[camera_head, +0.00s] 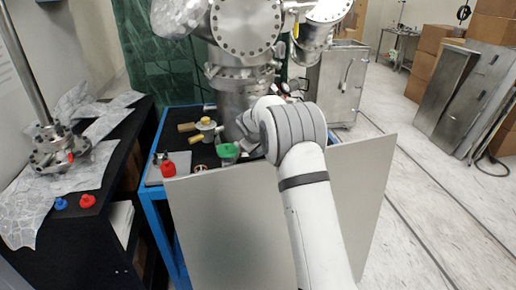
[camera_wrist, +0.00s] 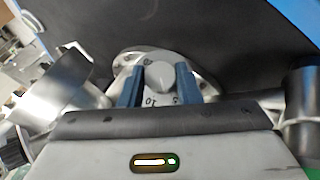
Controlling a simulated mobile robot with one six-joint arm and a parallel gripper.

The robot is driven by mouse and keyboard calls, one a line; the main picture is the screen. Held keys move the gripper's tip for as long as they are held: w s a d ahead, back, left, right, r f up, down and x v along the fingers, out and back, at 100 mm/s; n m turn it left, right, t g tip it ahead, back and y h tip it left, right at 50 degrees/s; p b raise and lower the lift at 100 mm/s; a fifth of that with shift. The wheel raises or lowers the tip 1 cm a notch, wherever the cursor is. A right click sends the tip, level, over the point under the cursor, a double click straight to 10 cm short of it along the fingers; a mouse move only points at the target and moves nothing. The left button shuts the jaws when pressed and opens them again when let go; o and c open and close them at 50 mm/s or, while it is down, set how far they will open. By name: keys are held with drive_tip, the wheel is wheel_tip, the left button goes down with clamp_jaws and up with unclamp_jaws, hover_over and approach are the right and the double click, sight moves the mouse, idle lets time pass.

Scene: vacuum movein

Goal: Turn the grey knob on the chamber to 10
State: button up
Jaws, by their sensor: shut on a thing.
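The steel chamber (camera_head: 246,28) stands at the top middle of the head view. The grey knob (camera_wrist: 160,74) shows at the middle of the wrist view, on a round metal flange with printed marks around it. I cannot clearly tell which mark the knob points to. My gripper (camera_wrist: 158,83) has its two blue fingers on either side of the knob, shut on it. In the head view my arm hides the knob and the fingers.
A blue-framed bench (camera_head: 160,215) with light panels stands below the chamber. A green-capped part (camera_head: 228,150), a red cap (camera_head: 168,169) and brass-coloured fittings lie left of my arm. A steel cylinder (camera_wrist: 50,88) and a dark tube (camera_wrist: 300,88) flank the knob closely.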

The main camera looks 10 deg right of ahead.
drive_tip(key=shift+p, duration=0.35)
drive_tip(key=shift+r+m+y+p, duration=0.25)
drive_tip(key=shift+m+y+p, duration=0.05)
drive_tip(key=shift+p, duration=0.7)
drive_tip(key=m+g+y+p, duration=0.1)
drive_tip(key=p, duration=0.2)
drive_tip(key=shift+d, duration=0.15)
drive_tip(key=shift+d+f+m+y, duration=0.1)
drive_tip(key=shift+f+m+y, duration=0.2)
drive_tip(key=shift+m+y, duration=0.55)
drive_tip(key=shift+m+g+y+b, duration=0.45)
drive_tip(key=shift+y+b, duration=0.2)
drive_tip(key=shift+y, duration=0.3)
drive_tip(key=o, duration=1)
drive_tip(key=shift+c, duration=0.2)
